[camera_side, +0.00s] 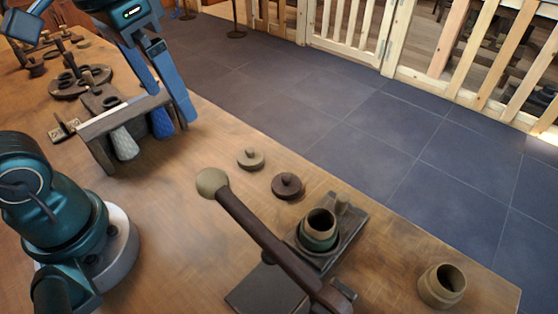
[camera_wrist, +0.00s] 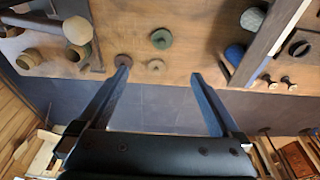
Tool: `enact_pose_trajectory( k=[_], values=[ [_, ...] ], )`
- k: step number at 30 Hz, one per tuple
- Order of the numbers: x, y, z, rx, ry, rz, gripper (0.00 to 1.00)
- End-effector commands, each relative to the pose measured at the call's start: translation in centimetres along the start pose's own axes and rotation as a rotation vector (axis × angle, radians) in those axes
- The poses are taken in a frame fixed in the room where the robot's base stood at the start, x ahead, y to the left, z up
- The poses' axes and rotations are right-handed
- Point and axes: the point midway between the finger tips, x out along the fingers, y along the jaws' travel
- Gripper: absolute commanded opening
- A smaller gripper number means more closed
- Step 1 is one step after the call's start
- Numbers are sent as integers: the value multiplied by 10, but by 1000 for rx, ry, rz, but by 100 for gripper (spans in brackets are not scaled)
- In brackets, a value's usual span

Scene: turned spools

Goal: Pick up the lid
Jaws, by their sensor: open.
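Several round knobbed lids lie flat on the wooden table. In the wrist view a green lid (camera_wrist: 161,39), a tan lid (camera_wrist: 155,66) and a dark reddish-brown lid (camera_wrist: 123,60) are grouped together. The side view shows the tan lid (camera_side: 251,158) and the dark brown lid (camera_side: 287,186); the green one does not show there. My gripper (camera_side: 172,106) is open and empty, pointing down beside the rack and apart from the lids. In the wrist view its fingertips (camera_wrist: 160,73) are spread wide, the dark lid showing near the left tip.
A lever with a round knob (camera_side: 212,182) reaches over the table near the lids. A green pot (camera_side: 320,230) stands at its base; a tan pot (camera_side: 442,285) is near the corner. A wooden rack (camera_side: 97,147) holds grey and blue pieces. The table's edge runs close behind the lids.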

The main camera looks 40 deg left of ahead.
Motion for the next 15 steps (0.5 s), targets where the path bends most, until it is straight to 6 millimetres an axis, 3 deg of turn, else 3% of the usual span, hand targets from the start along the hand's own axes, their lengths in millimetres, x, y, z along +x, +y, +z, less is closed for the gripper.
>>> enact_pose_trajectory(
  k=[7,15],
  values=[
    [18,3,35,0,200,0,100],
    [38,3,41,-8,271,1,100]
  ],
)
